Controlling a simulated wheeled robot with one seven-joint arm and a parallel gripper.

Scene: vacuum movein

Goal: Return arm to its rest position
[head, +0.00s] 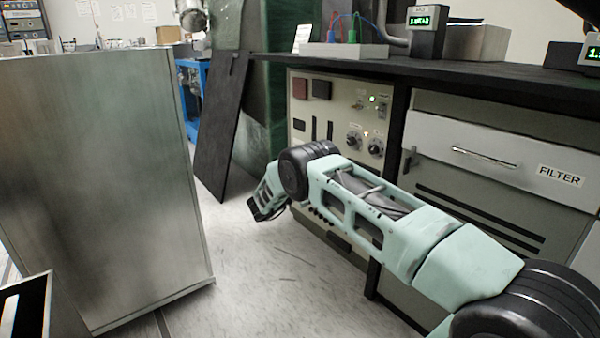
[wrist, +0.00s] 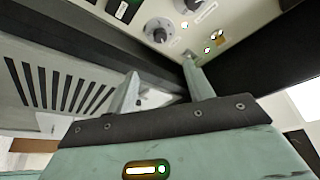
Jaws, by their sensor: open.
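My mint-green arm reaches from the lower right of the head view toward the middle, across the front of the bench units. Its far end bends down and left above the floor, and I cannot make out the fingers there. In the wrist view my gripper (wrist: 163,88) is open, its two fingers apart with nothing held between them. Behind the fingers the wrist view shows a panel with knobs (wrist: 158,31) and green lights. The same kind of control panel (head: 341,101) stands under the bench in the head view.
A large metal cabinet (head: 100,180) stands at the left. A dark board (head: 217,130) leans behind it. The dark bench top (head: 470,75) overhangs the panel and a drawer (head: 500,158) labelled FILTER. Pale floor (head: 245,270) is clear between cabinet and bench.

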